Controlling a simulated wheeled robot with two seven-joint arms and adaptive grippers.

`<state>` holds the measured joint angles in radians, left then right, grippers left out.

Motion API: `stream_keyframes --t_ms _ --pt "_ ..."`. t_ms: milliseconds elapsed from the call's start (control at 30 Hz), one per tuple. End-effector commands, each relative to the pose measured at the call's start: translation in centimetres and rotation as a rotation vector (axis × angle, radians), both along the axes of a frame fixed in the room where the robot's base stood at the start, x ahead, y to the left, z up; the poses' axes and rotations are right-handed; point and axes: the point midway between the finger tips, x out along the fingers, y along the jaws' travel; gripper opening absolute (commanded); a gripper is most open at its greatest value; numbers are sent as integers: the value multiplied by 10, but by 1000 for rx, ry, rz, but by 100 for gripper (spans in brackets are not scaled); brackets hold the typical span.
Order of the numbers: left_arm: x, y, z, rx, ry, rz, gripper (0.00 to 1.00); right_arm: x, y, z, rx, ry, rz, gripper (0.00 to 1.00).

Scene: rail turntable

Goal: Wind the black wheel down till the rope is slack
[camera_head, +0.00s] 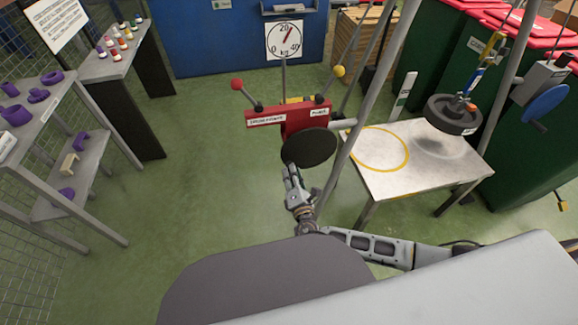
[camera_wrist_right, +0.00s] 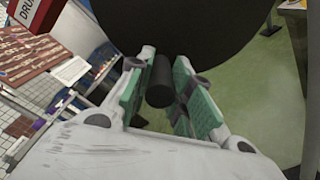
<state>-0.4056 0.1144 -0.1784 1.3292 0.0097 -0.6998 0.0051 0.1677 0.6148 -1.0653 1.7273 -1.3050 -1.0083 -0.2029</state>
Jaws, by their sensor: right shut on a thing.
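The black wheel (camera_head: 308,147) is a dark disc on the front of the red winch box (camera_head: 302,118); it also fills the top of the right wrist view (camera_wrist_right: 190,25). My right gripper (camera_head: 291,172) is at the wheel's lower edge. In the right wrist view its green-padded fingers (camera_wrist_right: 163,88) are shut on the wheel's black handle (camera_wrist_right: 161,80). A dark round weight (camera_head: 452,115) hangs from a yellow and blue hook (camera_head: 485,62) above the right part of the table (camera_head: 425,181), with a shadow below it. I cannot tell the rope's tension. My left gripper is not in view.
A yellow ring (camera_head: 407,149) is marked on the left part of the table. A dial (camera_head: 284,40) has its needle a little right of 20. A blue handwheel (camera_head: 547,103) is at the far right. Shelves (camera_head: 88,150) stand left; green floor between is clear.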

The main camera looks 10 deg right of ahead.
Motion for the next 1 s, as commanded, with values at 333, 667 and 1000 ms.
stream_keyframes --t_ms 333,667,1000 --pt "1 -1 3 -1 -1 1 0 0 -6 -8 -101 1 -1 0" --pt "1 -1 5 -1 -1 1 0 0 -9 -13 -164 1 -1 0" --pt "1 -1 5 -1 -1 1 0 0 -10 -13 -167 3 -2 0"
